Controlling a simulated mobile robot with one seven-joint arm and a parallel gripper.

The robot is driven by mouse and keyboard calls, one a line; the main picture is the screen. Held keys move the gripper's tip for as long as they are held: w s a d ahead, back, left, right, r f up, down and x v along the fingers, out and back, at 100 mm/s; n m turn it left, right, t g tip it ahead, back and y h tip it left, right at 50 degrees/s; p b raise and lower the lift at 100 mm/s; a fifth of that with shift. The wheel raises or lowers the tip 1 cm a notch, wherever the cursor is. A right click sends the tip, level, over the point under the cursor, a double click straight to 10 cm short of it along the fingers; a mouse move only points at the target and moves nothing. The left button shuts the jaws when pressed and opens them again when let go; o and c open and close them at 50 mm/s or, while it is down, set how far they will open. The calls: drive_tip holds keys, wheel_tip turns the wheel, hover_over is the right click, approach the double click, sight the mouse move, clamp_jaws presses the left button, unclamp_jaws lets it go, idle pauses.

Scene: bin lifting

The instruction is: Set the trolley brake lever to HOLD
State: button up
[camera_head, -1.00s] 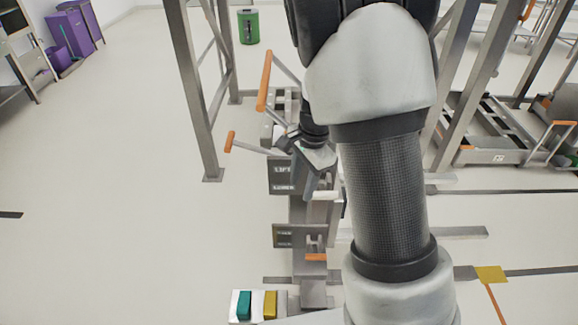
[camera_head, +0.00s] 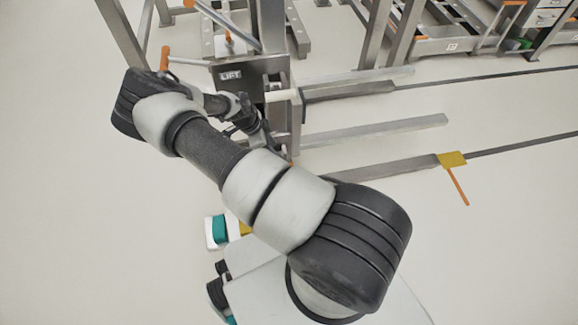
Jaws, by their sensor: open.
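A steel post carries a dark plate labelled LIFT (camera_head: 231,75). A lever with an orange grip (camera_head: 164,58) sticks out to its left. A small orange piece (camera_head: 290,163) shows lower on the post, beside my gripper (camera_head: 268,148); it may be the end of the lower lever. My gripper is open, small and dark, close in front of the post. I cannot tell whether it touches the orange piece. My arm hides the lower plate, and no HOLD label is readable. I cannot tell for sure which lever is the trolley brake.
A yellow block with an orange rod (camera_head: 452,159) sits on a floor rail at the right. Steel rails (camera_head: 375,130) run right from the post. A white box with teal and yellow blocks (camera_head: 209,234) is low in front. Floor at the left is clear.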

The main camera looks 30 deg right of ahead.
drive_tip(key=b+x, duration=0.3)
drive_tip(key=x, duration=1.2)
drive_tip(key=shift+f, duration=0.4)
clamp_jaws()
